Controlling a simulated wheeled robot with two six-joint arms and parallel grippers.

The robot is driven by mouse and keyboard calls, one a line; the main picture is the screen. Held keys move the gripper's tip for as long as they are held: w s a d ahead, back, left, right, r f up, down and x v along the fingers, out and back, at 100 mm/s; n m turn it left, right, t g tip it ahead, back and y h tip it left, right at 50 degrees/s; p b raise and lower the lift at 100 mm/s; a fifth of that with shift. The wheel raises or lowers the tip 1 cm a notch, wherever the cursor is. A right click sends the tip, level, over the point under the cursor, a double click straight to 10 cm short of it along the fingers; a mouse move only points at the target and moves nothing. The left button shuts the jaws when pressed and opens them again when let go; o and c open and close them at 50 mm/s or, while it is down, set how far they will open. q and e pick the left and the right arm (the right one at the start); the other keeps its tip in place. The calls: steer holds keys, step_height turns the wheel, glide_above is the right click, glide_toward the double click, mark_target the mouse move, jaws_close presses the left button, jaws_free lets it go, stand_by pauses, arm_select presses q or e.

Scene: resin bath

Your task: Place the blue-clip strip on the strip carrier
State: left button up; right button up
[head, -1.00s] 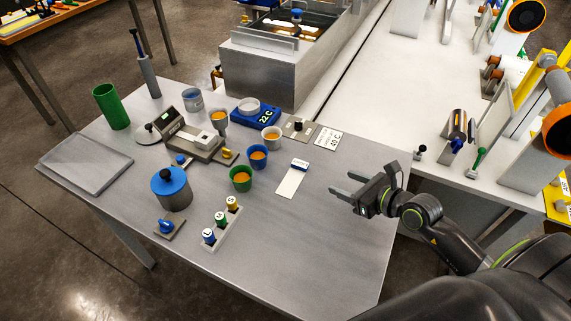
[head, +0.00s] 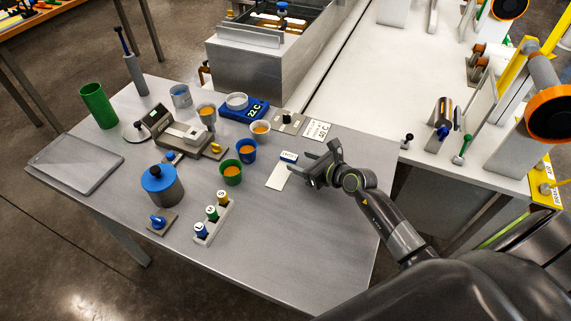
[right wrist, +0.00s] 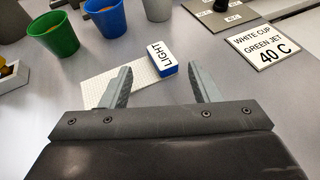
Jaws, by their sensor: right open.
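The blue-clip strip (head: 277,178) is a white strip lying flat on the grey table, with a blue clip (head: 289,156) at its far end. In the right wrist view the clip (right wrist: 163,58) has a white label reading LIGHT. My right gripper (head: 300,163) is open and empty beside the clip end. In the right wrist view its jaws (right wrist: 158,72) point toward the clip, and the left finger covers part of the strip. I cannot make out which thing is the strip carrier. My left gripper is not in view.
Green (head: 231,173), blue (head: 246,150) and white (head: 260,131) cups stand left of and behind the strip. A card reading 40 C (head: 317,130) lies behind it. A rack of numbered vials (head: 211,219) stands front left. The table's right front is clear.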

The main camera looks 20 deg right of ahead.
mark_target(292, 157)
steer(key=shift+x, duration=1.95)
steer(key=shift+d, duration=0.2)
steer(key=c, duration=1.2)
step_height(292, 157, up, 10)
steer(key=p, duration=0.1)
steer(key=s+a+r+n+g+y, duration=0.1)
steer(key=s+a+r+n+y, duration=0.1)
steer(key=s, duration=0.4)
steer(key=s+a+r+n+g+y, duration=0.2)
steer(key=s+a+r, duration=0.2)
steer(key=s, duration=0.2)
steer(key=s+a+r+n+g+y+b, duration=0.1)
steer(key=s+a+r+n+g+y, duration=0.1)
steer(key=s, duration=0.4)
steer(key=shift+s+a+r+n+y, duration=0.15)
steer(key=shift+a+r+n+y, duration=0.15)
steer(key=shift+a+r+n, duration=0.25)
